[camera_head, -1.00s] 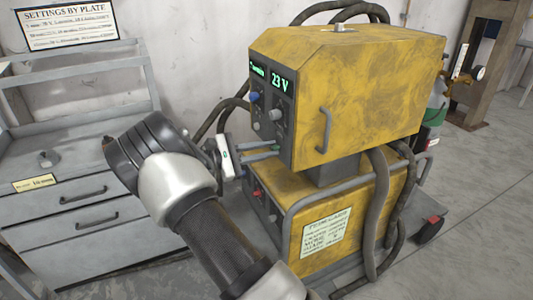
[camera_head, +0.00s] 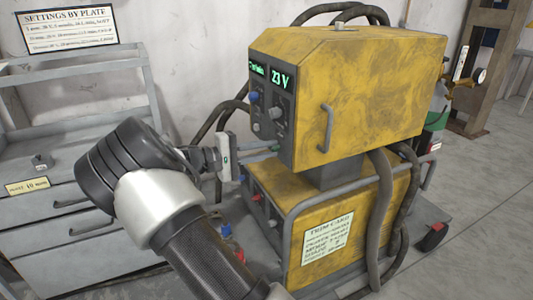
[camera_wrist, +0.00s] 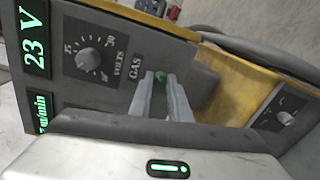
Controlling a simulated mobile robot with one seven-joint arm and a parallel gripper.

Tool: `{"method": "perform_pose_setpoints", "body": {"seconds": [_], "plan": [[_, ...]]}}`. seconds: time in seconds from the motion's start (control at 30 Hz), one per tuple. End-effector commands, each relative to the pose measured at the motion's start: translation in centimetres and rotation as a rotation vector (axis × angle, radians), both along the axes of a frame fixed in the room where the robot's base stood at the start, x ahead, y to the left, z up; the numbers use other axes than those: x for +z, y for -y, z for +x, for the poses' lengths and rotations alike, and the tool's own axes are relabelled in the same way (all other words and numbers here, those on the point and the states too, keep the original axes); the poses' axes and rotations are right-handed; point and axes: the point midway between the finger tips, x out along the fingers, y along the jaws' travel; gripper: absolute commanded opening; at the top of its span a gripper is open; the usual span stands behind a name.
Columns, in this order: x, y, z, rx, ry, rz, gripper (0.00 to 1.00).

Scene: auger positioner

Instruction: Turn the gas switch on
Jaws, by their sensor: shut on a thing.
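The welding machine's upper yellow box (camera_head: 365,90) has a dark front panel showing 23 V. In the head view, my gripper (camera_head: 268,149) reaches the lower part of the panel from the left, and the switch itself is hidden.
A volts knob (camera_wrist: 88,59) sits close to the fingers. Below is a lower yellow unit (camera_head: 350,215) with a grey tube rail and hanging hoses (camera_head: 380,215). A grey drawer cabinet (camera_head: 60,240) stands at the left. Open floor lies to the right.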

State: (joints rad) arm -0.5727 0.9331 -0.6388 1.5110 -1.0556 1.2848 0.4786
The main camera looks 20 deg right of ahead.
Motion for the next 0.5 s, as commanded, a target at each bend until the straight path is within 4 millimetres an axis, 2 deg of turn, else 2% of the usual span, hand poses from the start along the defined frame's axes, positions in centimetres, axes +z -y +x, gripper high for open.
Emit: {"method": "perform_pose_setpoints", "body": {"seconds": [0.5], "plan": [[-0.02,-0.08,0.07,0.004,0.044,0.004,0.00]]}}
